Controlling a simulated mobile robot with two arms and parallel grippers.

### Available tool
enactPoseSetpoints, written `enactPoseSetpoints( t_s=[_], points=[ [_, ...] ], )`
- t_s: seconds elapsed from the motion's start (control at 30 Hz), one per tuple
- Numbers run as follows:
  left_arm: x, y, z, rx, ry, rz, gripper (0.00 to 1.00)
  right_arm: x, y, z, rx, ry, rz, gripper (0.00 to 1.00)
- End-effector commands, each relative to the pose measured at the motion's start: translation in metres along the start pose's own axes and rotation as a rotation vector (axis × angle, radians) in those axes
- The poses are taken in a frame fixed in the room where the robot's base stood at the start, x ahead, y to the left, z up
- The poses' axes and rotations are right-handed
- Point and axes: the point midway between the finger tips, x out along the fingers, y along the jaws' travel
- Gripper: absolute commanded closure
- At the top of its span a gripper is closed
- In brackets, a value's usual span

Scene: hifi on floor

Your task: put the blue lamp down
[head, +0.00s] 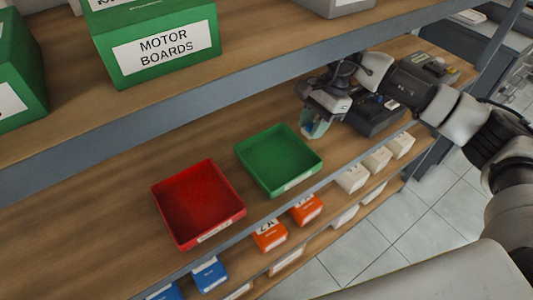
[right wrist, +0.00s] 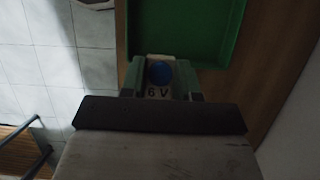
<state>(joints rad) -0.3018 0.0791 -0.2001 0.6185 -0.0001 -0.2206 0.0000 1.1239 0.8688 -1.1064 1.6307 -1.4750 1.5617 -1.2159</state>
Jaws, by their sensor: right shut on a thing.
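The blue lamp (right wrist: 160,73) shows in the right wrist view as a round blue top on a pale body marked "6 V". My right gripper (right wrist: 160,78) is shut on it, with a finger on each side. In the head view my right gripper (head: 316,122) is over the wooden shelf, just right of the green tray (head: 278,160); the lamp is mostly hidden between the fingers there. The green tray looks empty, and its wall also shows beyond the gripper in the right wrist view (right wrist: 190,62). A red tray (head: 198,203), also empty, stands left of it. My left gripper is not in view.
A dark device (head: 378,115) stands on the shelf behind and right of my right gripper. An upper shelf (head: 250,50) with a green "MOTOR BOARDS" box (head: 160,45) overhangs. Orange (head: 270,235), blue and white bins sit below the shelf's front edge. Bare shelf lies left of the red tray.

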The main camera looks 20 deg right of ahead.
Motion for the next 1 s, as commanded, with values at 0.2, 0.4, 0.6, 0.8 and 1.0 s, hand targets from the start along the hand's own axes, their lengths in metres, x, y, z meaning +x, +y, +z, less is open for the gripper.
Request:
enactPoseSetpoints(
  t_s=[0.2, 0.4, 0.6, 0.8, 1.0],
  points=[
    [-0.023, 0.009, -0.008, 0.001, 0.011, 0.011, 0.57, 0.043, -0.021, 0.035, -0.006, -0.004, 0.005, 0.95],
    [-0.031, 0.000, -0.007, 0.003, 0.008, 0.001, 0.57, 0.069, -0.033, 0.049, -0.003, -0.001, 0.002, 0.95],
    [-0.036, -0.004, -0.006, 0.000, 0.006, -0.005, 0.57, 0.081, -0.034, 0.048, -0.001, -0.001, 0.004, 0.95],
    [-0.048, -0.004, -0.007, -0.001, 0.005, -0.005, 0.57, 0.107, -0.034, 0.037, -0.001, -0.001, 0.004, 0.95],
    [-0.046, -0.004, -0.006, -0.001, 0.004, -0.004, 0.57, 0.111, -0.035, 0.034, -0.004, 0.000, 0.000, 0.95]
  ],
)
